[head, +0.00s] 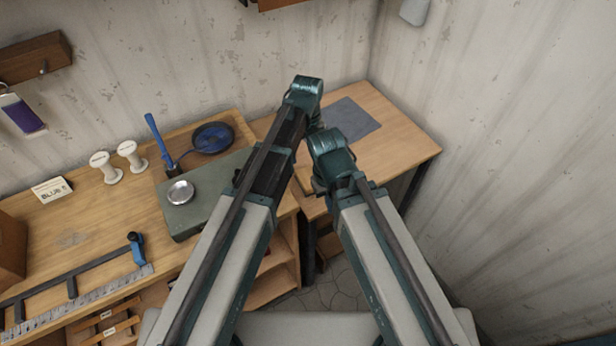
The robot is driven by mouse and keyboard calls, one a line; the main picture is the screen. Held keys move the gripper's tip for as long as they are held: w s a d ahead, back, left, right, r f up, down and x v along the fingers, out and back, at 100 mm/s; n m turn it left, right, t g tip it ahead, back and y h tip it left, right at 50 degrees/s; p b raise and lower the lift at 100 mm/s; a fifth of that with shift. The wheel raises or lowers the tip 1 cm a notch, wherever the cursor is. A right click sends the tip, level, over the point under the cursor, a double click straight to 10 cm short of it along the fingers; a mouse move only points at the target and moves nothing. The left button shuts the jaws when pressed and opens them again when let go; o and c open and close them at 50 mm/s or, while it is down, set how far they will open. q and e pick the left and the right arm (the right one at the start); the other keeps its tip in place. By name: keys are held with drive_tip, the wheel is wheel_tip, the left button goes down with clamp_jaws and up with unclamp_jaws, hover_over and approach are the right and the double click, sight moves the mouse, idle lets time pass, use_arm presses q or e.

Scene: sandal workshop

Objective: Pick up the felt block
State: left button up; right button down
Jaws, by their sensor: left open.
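I cannot make out a felt block in the head view; my arms cover part of the two tables. My left arm reaches up the middle, and its end with the left gripper (316,122) is over the left edge of the right-hand table. Its jaws are open, mostly hidden, and I see nothing held in them. My right arm stands beside it, its teal joint over the same table; its gripper is hidden from view.
The right-hand table (400,145) carries a flat grey mat (351,119). The long workbench (95,225) holds a grey-green slab (200,212) with a metal dish (180,192), a dark blue pan (213,138), two white spools, a card reading "BLUE" and a ruler. Walls close in behind and right.

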sight(308, 177)
use_arm(q)
drive_tip(key=shift+f+b, duration=4.3)
drive_tip(key=shift+f, duration=0.05)
wheel_tip(308, 177, down, 5)
drive_tip(key=b, duration=0.5)
drive_tip(key=shift+w+d+f, duration=0.1)
drive_tip(key=shift+f, duration=0.05)
drive_tip(key=c, duration=1.3)
